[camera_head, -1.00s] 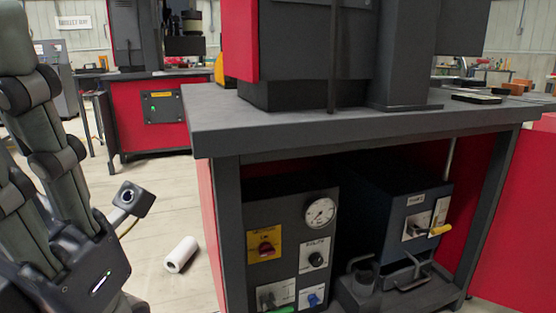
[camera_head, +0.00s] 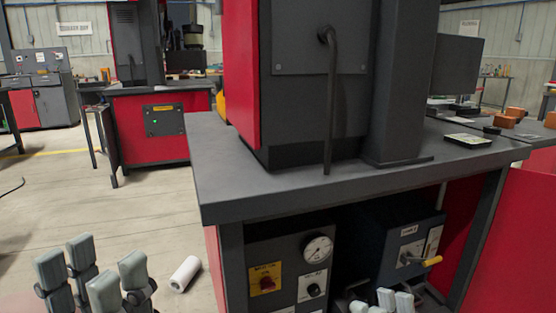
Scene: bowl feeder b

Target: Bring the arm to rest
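My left gripper (camera_head: 92,275) shows at the bottom left, its grey fingers pointing up and spread apart with nothing between them. It is over the floor, left of the workbench and clear of it. Pale fingertips of my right gripper (camera_head: 385,302) just show at the bottom edge, in front of the bench's lower shelf. The rest of that gripper is cut off by the frame, so its opening cannot be told.
The workbench (camera_head: 222,196) carries a tall dark machine and fills the middle and right. Below it are a gauge panel (camera_head: 318,249) and a box with a yellow-tipped lever (camera_head: 398,243). A white cylinder (camera_head: 185,272) lies on the floor. Open floor is at left.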

